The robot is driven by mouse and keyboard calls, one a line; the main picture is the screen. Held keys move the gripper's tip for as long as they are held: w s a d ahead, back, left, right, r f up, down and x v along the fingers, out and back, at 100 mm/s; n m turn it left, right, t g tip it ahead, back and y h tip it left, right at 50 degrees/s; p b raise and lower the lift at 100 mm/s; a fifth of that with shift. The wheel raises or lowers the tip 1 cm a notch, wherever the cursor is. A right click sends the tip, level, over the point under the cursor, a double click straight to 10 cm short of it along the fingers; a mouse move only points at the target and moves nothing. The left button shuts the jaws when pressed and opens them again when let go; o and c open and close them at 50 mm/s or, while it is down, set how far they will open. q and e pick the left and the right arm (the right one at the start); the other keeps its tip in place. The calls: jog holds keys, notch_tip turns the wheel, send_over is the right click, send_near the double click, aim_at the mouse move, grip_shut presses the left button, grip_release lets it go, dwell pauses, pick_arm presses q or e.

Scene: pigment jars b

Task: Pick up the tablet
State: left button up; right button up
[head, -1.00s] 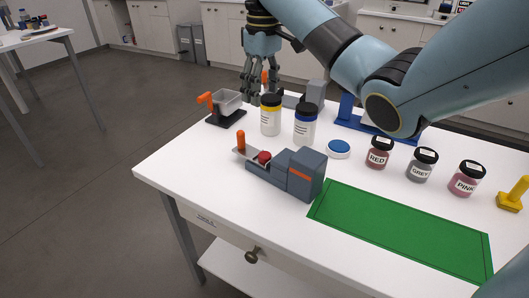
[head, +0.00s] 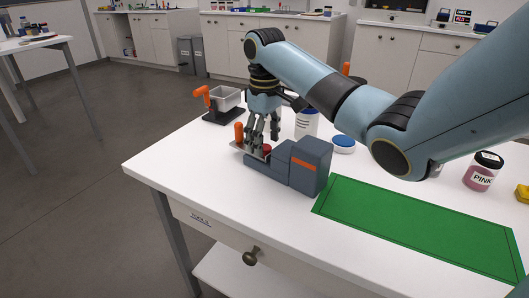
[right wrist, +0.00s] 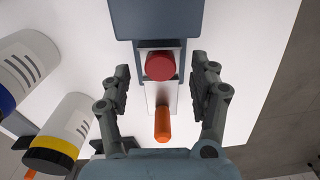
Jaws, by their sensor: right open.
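The tablet (head: 267,149) is a small red round piece on the light metal tray of a grey-blue press (head: 300,165). It is mostly covered by my right gripper in the head view. In the right wrist view the tablet (right wrist: 160,66) shows whole, in front of the press body. My right gripper (right wrist: 160,76) is open and points down over the tray, one finger on each side of the tablet, with gaps showing. In the head view the right gripper (head: 262,141) hangs at the tablet end of the press. My left gripper is out of view.
An orange handle (right wrist: 162,124) stands upright on the tray's end, between the fingers' bases.

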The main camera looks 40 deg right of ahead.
jog(key=shift+f, duration=0.8)
jog(key=c, duration=1.1)
jog(key=shift+o, duration=0.2)
jog(key=shift+r, duration=0.1)
